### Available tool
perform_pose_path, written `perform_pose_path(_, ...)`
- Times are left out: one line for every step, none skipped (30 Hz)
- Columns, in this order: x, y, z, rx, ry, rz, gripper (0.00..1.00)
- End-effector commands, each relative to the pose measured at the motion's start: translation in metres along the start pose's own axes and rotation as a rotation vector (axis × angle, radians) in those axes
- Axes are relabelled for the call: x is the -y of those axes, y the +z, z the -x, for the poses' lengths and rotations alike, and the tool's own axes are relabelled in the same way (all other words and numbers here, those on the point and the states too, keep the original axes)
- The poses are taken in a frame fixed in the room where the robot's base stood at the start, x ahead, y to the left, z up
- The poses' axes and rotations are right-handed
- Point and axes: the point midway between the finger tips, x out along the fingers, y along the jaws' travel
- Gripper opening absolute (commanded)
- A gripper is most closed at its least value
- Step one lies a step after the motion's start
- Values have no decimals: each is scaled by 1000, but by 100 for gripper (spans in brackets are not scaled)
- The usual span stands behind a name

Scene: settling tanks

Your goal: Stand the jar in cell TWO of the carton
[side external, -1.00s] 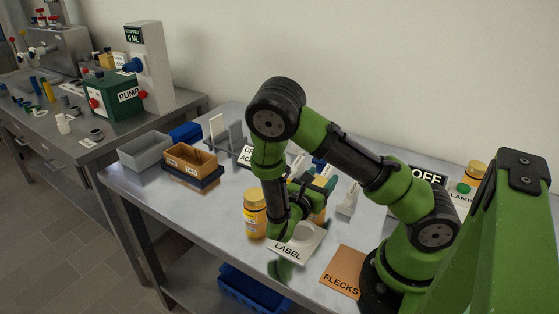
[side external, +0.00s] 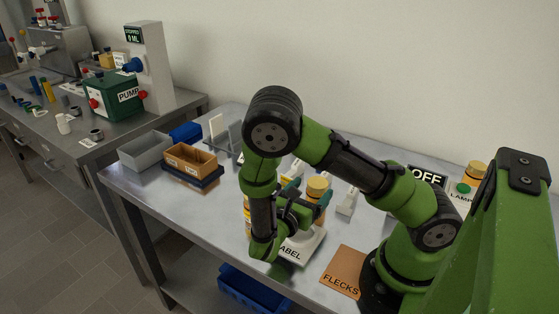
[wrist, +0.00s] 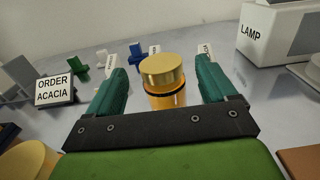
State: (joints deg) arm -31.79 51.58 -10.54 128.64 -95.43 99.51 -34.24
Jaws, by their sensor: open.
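The brown carton (side external: 204,168) stands at the left of the bench, with small labels I cannot read clearly. An amber jar with a gold lid (side external: 317,185) stands by my gripper (side external: 307,196). In the wrist view this jar (wrist: 164,84) is upright between the two green fingers (wrist: 163,90), with a gap on each side. My gripper is open and roughly level, not closed on it. A second amber jar (side external: 246,204) is mostly hidden behind my arm. A gold lid (wrist: 28,162) shows at the lower left of the wrist view.
A grey bin (side external: 145,152) and a dark blue tray (side external: 196,182) are by the carton. The LABEL plate (side external: 304,247) and FLECKS mat (side external: 342,270) lie in front. The ORDER ACACIA sign (wrist: 54,90) stands left in the wrist view.

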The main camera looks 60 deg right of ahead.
Motion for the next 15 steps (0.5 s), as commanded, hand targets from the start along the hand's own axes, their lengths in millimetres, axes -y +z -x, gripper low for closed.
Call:
perform_pose_path(-1,0,12,-1,6,-2,85)
perform_pose_path(-2,0,18,-1,6,-3,85)
perform_pose_path(-1,0,26,0,5,-1,85)
perform_pose_path(-1,0,31,-1,5,-1,85)
perform_pose_path(-1,0,36,-1,5,-1,85)
perform_pose_path(-1,0,42,0,3,-1,85)
perform_pose_path(-1,0,46,0,3,-1,85)
perform_pose_path(-1,0,49,0,3,-1,85)
perform_pose_path(-1,0,53,0,2,0,85)
perform_pose_path(0,0,55,0,0,0,85)
perform_pose_path(0,0,56,-1,-3,-1,85)
perform_pose_path(1,1,58,-9,-10,-7,85)
perform_pose_path(1,2,58,-20,-19,-15,85)
perform_pose_path(3,3,58,-35,-34,-26,85)
perform_pose_path(5,6,57,-66,-60,-47,85)
